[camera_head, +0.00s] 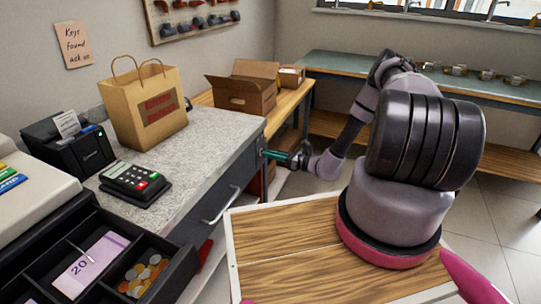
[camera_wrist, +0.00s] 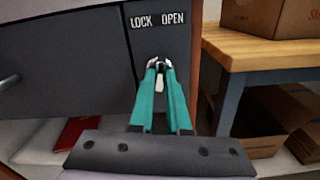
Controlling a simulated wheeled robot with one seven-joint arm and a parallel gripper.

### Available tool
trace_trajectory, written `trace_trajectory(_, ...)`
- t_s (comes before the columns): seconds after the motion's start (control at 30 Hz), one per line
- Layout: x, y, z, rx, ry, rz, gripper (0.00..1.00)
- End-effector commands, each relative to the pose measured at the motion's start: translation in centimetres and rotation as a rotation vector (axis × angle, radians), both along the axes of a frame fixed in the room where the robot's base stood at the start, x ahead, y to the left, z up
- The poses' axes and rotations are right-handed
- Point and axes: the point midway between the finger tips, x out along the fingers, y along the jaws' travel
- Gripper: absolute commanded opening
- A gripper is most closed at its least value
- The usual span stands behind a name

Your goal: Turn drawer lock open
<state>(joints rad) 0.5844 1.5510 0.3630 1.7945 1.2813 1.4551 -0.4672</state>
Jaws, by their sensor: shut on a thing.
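The drawer lock (camera_wrist: 160,63) is a small metal piece on the dark panel at the right end of the counter front, under the white words LOCK and OPEN. My gripper (camera_wrist: 160,84) has teal fingers, and their tips are closed around the lock from both sides. A light metal tab shows between the fingertips and looks roughly upright; its exact turn is hard to tell. In the head view my gripper (camera_head: 268,154) reaches the panel from the right, and the lock is hidden by the fingertips. The drawer front (camera_head: 222,190) with its silver handle is flush with the counter.
A cash drawer (camera_head: 170,275) with coins and a note stands open at lower left. A card terminal (camera_head: 135,180) and paper bag (camera_head: 145,105) are on the counter. A wooden bench with cardboard boxes (camera_head: 243,92) adjoins the panel's right. Tiled floor is free at right.

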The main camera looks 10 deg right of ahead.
Motion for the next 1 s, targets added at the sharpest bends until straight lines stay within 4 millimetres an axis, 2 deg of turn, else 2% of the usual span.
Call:
trace_trajectory(0.4,-0.02,-0.12,-0.08,-0.108,-0.144,-0.002,0.00)
trace_trajectory(0.93,-0.03,-0.13,-0.10,-0.121,-0.163,-0.001,0.00)
trace_trajectory(1.0,-0.03,-0.13,-0.10,-0.121,-0.163,-0.001,0.34)
